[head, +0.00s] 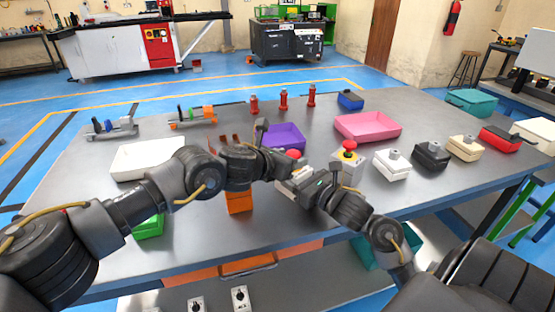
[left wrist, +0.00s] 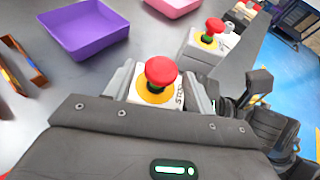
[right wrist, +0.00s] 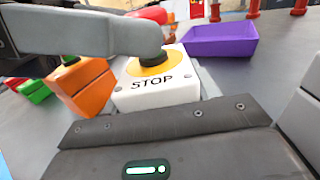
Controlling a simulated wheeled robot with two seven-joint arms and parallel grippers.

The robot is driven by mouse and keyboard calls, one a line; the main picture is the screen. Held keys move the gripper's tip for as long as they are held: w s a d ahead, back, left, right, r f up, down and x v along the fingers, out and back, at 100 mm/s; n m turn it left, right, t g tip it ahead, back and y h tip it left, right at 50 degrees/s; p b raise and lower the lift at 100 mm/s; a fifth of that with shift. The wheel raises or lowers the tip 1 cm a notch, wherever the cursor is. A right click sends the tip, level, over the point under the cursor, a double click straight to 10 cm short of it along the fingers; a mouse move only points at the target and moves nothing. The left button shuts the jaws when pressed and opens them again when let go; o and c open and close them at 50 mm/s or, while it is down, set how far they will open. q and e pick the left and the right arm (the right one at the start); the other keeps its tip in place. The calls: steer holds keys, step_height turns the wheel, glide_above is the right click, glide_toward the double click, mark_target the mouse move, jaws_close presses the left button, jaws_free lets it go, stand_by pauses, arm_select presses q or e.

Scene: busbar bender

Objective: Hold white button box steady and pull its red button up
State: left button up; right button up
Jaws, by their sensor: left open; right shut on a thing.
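The white button box (right wrist: 160,92) stands on the table, with STOP lettering and a yellow ring on top. Its red button (left wrist: 161,70) shows from above in the left wrist view and in the head view (head: 293,154). My left gripper (head: 280,164) is open, its fingers on either side of the button; I cannot tell whether they touch it. My right gripper (head: 303,182) is low at the box and shut on it. In the right wrist view a left finger covers part of the button. My grippers hide much of the box in the head view.
Another red-button box (head: 348,154) stands close on the right, then a white box (head: 391,165) and several others. A purple tray (head: 284,136) and pink tray (head: 367,126) lie behind.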

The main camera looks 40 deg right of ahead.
arm_select(q)
steer(key=v, duration=1.1)
steer(key=shift+a, duration=0.25)
arm_select(e)
steer(key=o, duration=1.2)
